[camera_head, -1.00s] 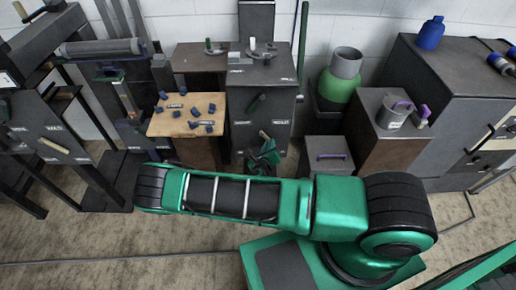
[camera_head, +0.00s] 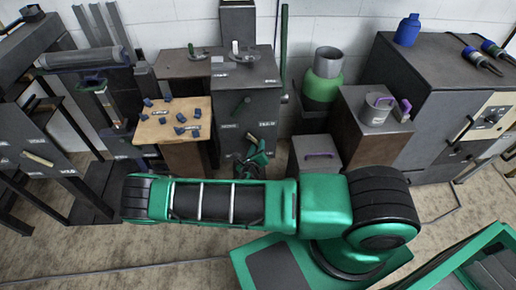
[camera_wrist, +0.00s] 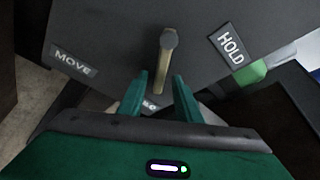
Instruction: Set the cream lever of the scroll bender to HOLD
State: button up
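In the wrist view, the cream lever (camera_wrist: 165,62) stands out from a dark panel (camera_wrist: 120,25). It runs nearly upright in the picture, between a MOVE label (camera_wrist: 75,63) at left and a HOLD label (camera_wrist: 231,50) at right. My gripper (camera_wrist: 160,82) is open, one finger on each side of the lever's lower part; I cannot tell whether either touches it. A third label between the fingers is mostly hidden. In the head view, my gripper (camera_head: 250,160) is low at the front of the dark scroll bender cabinet (camera_head: 262,85); the cream lever is hard to make out there.
A green part (camera_wrist: 251,73) sits beside the HOLD label. A wooden-topped table (camera_head: 165,127) with several small blue pieces stands left of the cabinet. A grey box with a purple handle (camera_head: 320,155) stands at right. Another cream lever (camera_head: 38,159) is on the far-left machine.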

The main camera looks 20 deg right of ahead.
jog(key=v, duration=1)
jog(key=shift+s+a, duration=0.25)
jog(key=shift+r, duration=0.1)
jog(key=s+d+r+m+g, duration=0.4)
jog(key=d+r+m+g, duration=0.4)
jog(key=m, duration=0.5)
jog(key=s+d+r+m+g, duration=0.5)
jog(key=d+r+m, duration=0.2)
jog(key=r+m, duration=0.5)
jog(key=s+d+r+m+y, duration=0.1)
jog(key=s+r+m+y, duration=0.6)
jog(key=s+r+m, duration=1.1)
jog(key=shift+s+r+m+t+y, duration=0.3)
jog(key=shift+s+r+t+y, duration=0.1)
jog(key=shift+s+r, duration=0.2)
